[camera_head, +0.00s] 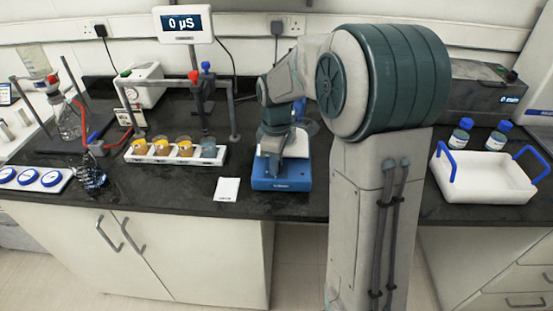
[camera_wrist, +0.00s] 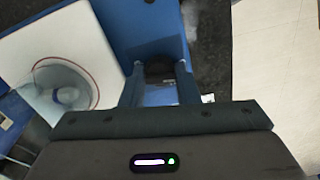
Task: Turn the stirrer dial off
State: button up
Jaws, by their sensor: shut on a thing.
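The stirrer (camera_head: 281,184) is a blue box with a white top plate, standing near the front edge of the dark bench. In the wrist view its blue body (camera_wrist: 140,28) fills the upper middle, and its white plate (camera_wrist: 62,50) is at the left. A clear beaker (camera_wrist: 66,84) with a small blue stir bar stands on the plate. My gripper (camera_wrist: 158,72) is at the stirrer's front, its two fingers shut on the dial. In the head view my arm covers much of the stirrer.
A white card (camera_head: 227,190) lies left of the stirrer. Left of that, a white rack (camera_head: 136,157) holds several cups under a probe stand and a display (camera_head: 183,25). At the right are a white tray (camera_head: 485,182) with blue handles and two blue-capped bottles.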

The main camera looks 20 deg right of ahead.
jog(key=shift+n, duration=1)
jog(key=o, duration=0.7)
jog(key=shift+r, duration=0.15)
notch_tip(320, 180, up, 14)
jog(key=shift+f, duration=0.2)
